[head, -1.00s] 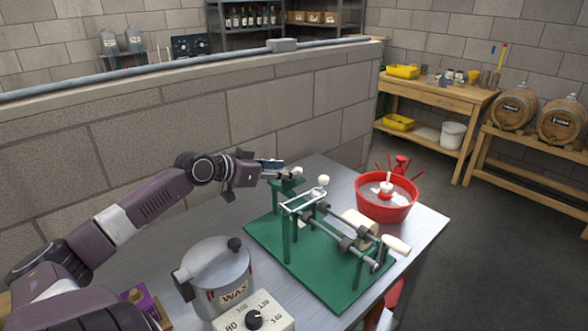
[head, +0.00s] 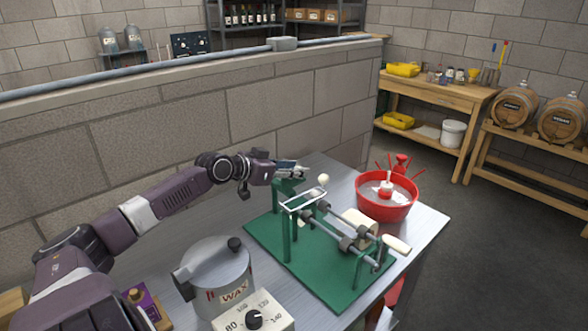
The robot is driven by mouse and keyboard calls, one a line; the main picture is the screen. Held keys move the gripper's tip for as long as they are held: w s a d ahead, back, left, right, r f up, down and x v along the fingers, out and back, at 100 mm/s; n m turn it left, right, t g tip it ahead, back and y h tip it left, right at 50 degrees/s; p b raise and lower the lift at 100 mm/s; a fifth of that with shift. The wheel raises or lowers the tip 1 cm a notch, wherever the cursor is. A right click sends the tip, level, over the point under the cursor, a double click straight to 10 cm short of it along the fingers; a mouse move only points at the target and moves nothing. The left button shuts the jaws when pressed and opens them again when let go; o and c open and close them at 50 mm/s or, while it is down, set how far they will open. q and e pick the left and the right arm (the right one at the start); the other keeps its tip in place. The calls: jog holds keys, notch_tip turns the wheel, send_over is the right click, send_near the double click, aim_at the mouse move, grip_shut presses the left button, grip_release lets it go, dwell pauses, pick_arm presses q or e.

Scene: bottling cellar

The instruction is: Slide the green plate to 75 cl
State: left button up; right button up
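A bench device with a green base (head: 262,232), green uprights, rollers and a white wire frame (head: 303,199) stands on the metal table. At its far left end is a small upright green plate (head: 286,187), partly hidden by my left gripper (head: 303,171). The gripper is just above this plate, with its fingers pointing right. Whether the fingers are apart or closed on something is too small to tell. A white ball knob (head: 323,180) shows just right of the fingertips. No 75 cl mark is readable. My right gripper is out of view.
A wax pot (head: 222,275) and a dial box (head: 258,318) stand in front, near my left arm. A red basin (head: 384,208) of liquid sits right of the device. A block wall (head: 220,125) rises behind the table (head: 432,222).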

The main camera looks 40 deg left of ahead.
pick_arm(q)
jog(key=c, duration=0.8)
grip_shut()
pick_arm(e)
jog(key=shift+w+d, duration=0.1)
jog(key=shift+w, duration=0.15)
pick_arm(q)
jog(key=shift+a+f, duration=0.1)
jog(key=shift+a, duration=0.1)
jog(key=a+b, duration=0.1)
jog(key=a, duration=0.1)
jog(key=a+b, duration=0.1)
jog(key=b, duration=0.1)
jog(key=a+b, duration=0.1)
jog(key=a, duration=0.1)
jog(key=shift+w+a+r+b, duration=0.25)
jog(key=shift+a+b, duration=0.05)
jog(key=shift+b, duration=0.1)
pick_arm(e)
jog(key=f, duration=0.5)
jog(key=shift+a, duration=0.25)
